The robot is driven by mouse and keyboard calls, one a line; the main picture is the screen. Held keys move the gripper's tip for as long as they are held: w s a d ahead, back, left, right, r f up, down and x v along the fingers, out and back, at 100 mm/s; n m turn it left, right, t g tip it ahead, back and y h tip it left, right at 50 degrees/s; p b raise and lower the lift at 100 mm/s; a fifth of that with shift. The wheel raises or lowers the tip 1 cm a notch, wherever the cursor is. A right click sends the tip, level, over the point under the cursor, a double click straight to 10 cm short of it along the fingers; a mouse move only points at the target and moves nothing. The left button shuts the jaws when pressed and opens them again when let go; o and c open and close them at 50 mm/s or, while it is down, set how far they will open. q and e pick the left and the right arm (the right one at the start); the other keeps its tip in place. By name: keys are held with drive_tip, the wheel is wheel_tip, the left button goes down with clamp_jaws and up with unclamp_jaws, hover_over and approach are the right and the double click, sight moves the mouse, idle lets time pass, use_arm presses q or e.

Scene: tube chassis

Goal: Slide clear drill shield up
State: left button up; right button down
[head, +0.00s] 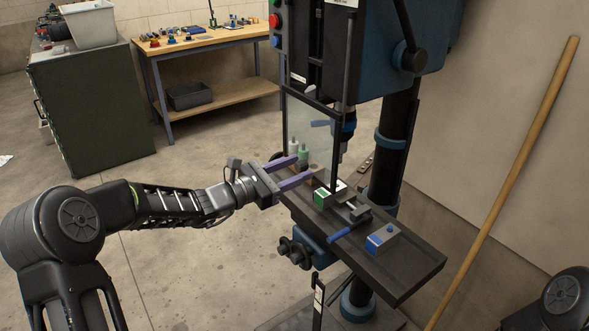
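The clear drill shield (308,128) is a see-through panel with a dark frame, hanging upright on the front of the blue and black drill press (378,42). Its lower part reaches down close to the drill table (400,262). My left gripper (303,166) has two purple fingers, spread apart, pointing at the lower left part of the shield. I cannot tell whether the fingertips touch the shield. My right gripper is out of view; only part of my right arm shows at the bottom right.
A vise with a blue handle (341,235) holds a green and white piece (325,196) on the drill table. Small bottles (303,153) stand behind the fingers. A wooden pole (505,180) leans on the wall. Floor at left is clear.

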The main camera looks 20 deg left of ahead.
use_arm(q)
clamp_jaws()
idle(1.2)
